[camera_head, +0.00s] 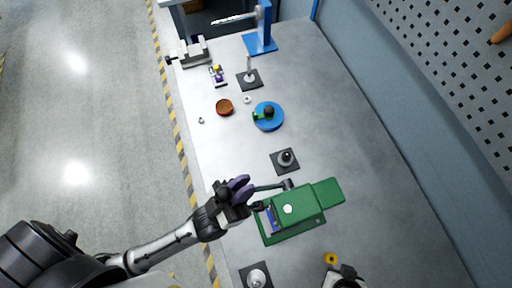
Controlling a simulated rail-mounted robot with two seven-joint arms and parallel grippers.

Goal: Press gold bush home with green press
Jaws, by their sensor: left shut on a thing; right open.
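A small gold ring (330,259), possibly the gold bush, is below the press. My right gripper (343,279) is partly cut off by the bottom edge, close to the ring, open. I cannot tell whether anything sits under the press ram.
A dark square base with a knob (285,161) stands just beyond the press, another (257,277) nearer. A blue disc (267,117), a brown dish (224,107) and a blue stand (261,42) are farther back. The bench right of the press is clear; a blue-grey wall bounds it.

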